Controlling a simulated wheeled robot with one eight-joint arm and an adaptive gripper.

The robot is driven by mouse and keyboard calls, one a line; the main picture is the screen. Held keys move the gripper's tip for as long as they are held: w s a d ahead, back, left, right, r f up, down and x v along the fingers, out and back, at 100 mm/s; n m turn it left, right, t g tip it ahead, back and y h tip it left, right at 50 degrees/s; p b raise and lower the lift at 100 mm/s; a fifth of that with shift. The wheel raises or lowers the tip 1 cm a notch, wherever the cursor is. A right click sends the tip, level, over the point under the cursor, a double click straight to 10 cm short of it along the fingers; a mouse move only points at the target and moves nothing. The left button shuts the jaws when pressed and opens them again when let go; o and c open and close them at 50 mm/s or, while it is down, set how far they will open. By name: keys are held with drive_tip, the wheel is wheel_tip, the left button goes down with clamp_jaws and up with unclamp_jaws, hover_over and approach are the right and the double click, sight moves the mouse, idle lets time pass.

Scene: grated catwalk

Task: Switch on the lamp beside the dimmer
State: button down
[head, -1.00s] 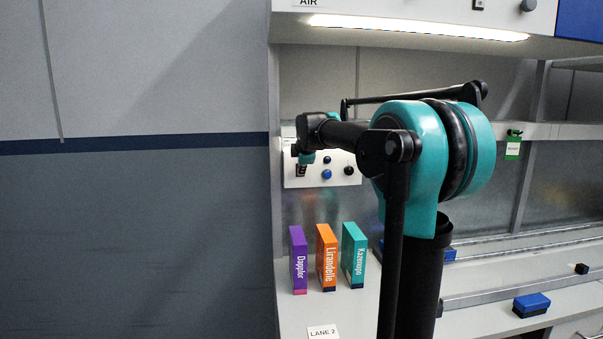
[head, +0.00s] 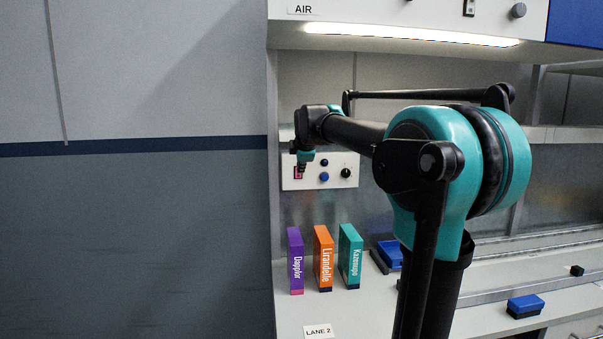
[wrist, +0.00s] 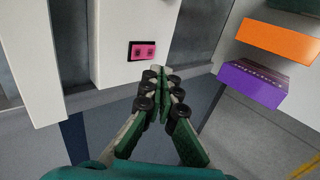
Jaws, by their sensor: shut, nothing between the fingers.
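My gripper (wrist: 161,72) is shut and empty. In the head view my gripper (head: 302,167) is in front of the panel's left part and partly covers the switch. No labels are readable there.
Purple (head: 296,262), orange (head: 324,260) and teal (head: 350,258) boxes stand upright below the panel. Blue-topped blocks (head: 526,304) lie on the right.

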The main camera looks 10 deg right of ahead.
drive_tip(key=v, duration=0.7)
drive_tip(key=shift+s+r, duration=0.1)
drive_tip(key=shift+s, duration=0.05)
drive_tip(key=shift+d, duration=0.1)
